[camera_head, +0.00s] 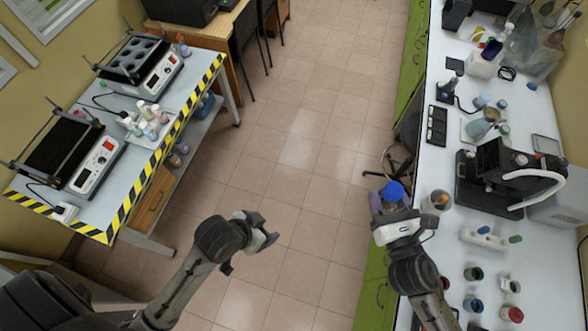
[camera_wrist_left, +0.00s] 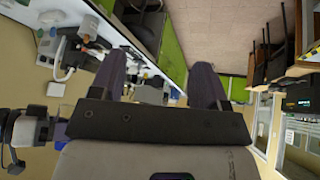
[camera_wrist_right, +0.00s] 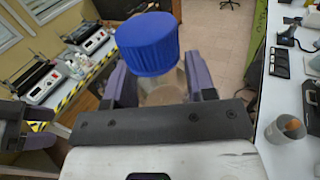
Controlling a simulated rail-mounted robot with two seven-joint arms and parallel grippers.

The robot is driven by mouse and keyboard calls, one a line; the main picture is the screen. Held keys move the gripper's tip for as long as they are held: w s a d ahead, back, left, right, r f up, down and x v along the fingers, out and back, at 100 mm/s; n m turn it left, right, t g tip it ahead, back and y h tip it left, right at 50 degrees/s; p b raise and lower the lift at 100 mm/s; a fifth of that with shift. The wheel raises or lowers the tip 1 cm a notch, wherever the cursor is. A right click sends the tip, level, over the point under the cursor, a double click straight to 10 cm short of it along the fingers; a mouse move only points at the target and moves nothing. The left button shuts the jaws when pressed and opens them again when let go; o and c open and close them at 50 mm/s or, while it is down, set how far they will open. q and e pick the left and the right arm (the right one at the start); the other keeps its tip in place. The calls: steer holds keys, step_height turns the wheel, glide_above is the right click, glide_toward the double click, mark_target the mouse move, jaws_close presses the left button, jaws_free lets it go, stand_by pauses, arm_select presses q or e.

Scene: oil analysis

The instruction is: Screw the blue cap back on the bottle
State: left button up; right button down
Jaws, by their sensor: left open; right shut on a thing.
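My right gripper (camera_head: 390,208) is shut on a clear bottle with a brownish tint. The bottle (camera_wrist_right: 163,88) shows between the fingers in the right wrist view. The blue cap (camera_wrist_right: 148,43) sits at the top of the bottle, above the fingers. Whether it is screwed tight I cannot tell. In the head view the blue cap (camera_head: 393,191) shows at the fingertips, near the left edge of the right-hand bench. My left gripper (camera_head: 260,227) is open and empty over the floor, well left of the bottle. Its two spread fingers show in the left wrist view (camera_wrist_left: 158,65).
The white bench (camera_head: 450,200) at right carries an orange-filled beaker (camera_head: 438,200), a black machine (camera_head: 488,175) and several small jars and flasks. A table with yellow-black edging (camera_head: 125,205) stands at left with two heater units. Between them is open floor.

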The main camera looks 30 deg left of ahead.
arm_select(q)
steer(key=s+a+f+g+y, duration=0.2)
steer(key=s+a, duration=0.2)
steer(key=s, duration=0.4)
steer(key=shift+s+f+n+g, duration=0.2)
steer(key=shift+n+g, duration=0.1)
steer(key=shift+n, duration=0.1)
arm_select(e)
steer(key=shift+r, duration=0.15)
arm_select(q)
steer(key=shift+d, duration=0.1)
arm_select(e)
steer(key=d+r+m+t+h, duration=0.2)
steer(key=d+r+m+h, duration=0.2)
steer(key=d, duration=0.3)
steer(key=d+r+m+t+h, duration=0.2)
steer(key=d+r+m+h, duration=0.2)
steer(key=d+r+h, duration=0.2)
steer(key=shift+w+d+r+h, duration=0.3)
steer(key=shift+w+d+h, duration=0.15)
steer(key=shift+d+h, duration=0.4)
arm_select(q)
steer(key=shift+c, duration=0.5)
